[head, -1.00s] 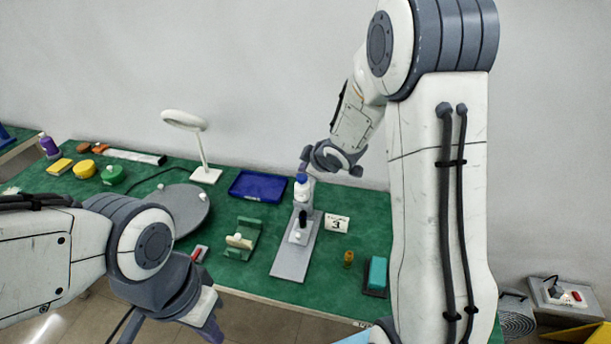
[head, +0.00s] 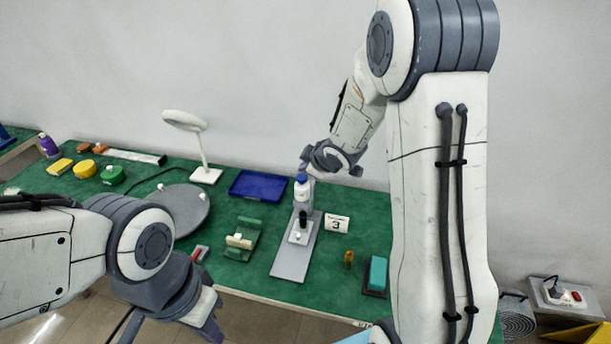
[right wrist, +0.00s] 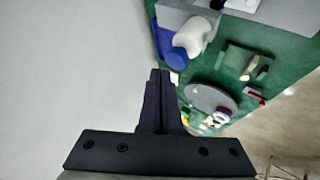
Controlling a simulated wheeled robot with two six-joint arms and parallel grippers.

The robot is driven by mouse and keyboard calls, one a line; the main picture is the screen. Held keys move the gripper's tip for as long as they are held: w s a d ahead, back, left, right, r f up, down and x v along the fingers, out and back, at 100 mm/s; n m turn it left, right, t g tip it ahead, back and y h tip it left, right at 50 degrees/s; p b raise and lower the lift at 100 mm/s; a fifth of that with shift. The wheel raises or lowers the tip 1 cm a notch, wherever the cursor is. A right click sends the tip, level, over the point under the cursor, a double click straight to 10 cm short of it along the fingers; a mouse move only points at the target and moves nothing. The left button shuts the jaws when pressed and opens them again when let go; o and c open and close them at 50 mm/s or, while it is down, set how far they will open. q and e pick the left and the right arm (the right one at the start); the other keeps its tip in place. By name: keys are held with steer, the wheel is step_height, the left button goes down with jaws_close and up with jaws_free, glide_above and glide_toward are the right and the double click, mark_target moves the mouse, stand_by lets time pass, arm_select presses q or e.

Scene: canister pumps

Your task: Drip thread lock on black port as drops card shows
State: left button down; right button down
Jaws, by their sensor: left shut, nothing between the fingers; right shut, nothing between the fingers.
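A white bottle with a blue cap (head: 302,189) stands upright on a grey stand (head: 292,262) at the table's middle. Below it is a black port (head: 303,217) on a pale block. A white drops card (head: 337,224) reading "3" stands to the right of the stand. My right gripper (head: 304,170) is shut and empty, just above and behind the blue cap. In the right wrist view its shut fingers (right wrist: 160,74) lie close to the bottle (right wrist: 194,36); contact cannot be told. My left gripper (head: 212,328) is shut and empty in front of the table's edge.
A blue tray (head: 258,186), a grey round plate (head: 178,210) and a green cradle (head: 242,241) lie left of the stand. A lamp (head: 203,174) stands behind. A brass piece (head: 348,258) and a teal block (head: 376,273) lie to the right.

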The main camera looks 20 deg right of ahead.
mark_target(305, 178)
steer(key=shift+f, duration=0.1)
steer(key=shift+w+f+b, duration=0.1)
steer(key=shift+f+b, duration=0.2)
steer(key=shift+b, duration=0.05)
steer(key=shift+f+b, duration=0.6)
steer(key=shift+f, duration=0.1)
stand_by(0.8)
steer(key=shift+r, duration=0.15)
steer(key=shift+r+p, duration=0.95)
steer(key=shift+p, duration=0.15)
steer(key=shift+r, duration=0.1)
step_height(305, 178, up, 5)
steer(key=p, duration=0.5)
